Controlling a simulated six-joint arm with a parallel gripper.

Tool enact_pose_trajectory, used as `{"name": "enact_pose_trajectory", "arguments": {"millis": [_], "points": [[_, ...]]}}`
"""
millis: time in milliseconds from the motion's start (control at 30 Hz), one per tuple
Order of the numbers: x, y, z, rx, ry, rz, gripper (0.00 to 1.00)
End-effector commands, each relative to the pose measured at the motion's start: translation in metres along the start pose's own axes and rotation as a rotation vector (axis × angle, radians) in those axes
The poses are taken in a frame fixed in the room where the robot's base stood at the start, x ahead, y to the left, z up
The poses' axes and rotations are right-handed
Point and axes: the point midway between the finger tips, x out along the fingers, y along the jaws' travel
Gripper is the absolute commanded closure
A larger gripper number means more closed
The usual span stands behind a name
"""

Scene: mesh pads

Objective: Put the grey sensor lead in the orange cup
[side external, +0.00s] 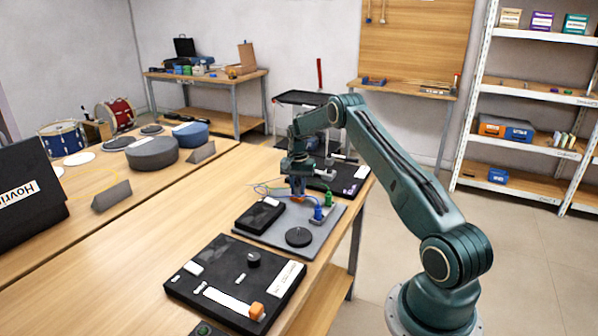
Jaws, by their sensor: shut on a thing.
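My gripper (298,186) points down over the grey mat (330,232) in the middle of the bench. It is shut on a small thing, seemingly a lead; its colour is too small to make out. A small orange thing, seemingly the orange cup (298,199), shows right under the fingers and is partly hidden by them. I cannot tell whether the held thing touches it. Thin coloured leads (262,188) loop out to the left of the gripper. A blue cup-like piece (317,214) and a green one (328,199) stand to the right.
A black pad (259,216) with a white label and a black disc (299,237) lie on the mat. A dark pad (350,180) lies behind.

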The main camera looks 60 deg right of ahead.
Motion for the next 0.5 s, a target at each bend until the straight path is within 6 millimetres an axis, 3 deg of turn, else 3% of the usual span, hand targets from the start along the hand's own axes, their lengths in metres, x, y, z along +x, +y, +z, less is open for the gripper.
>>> {"name": "enact_pose_trajectory", "arguments": {"millis": [500], "points": [[0.010, 0.000, 0.000, 0.000, -0.001, 0.001, 1.00]]}}
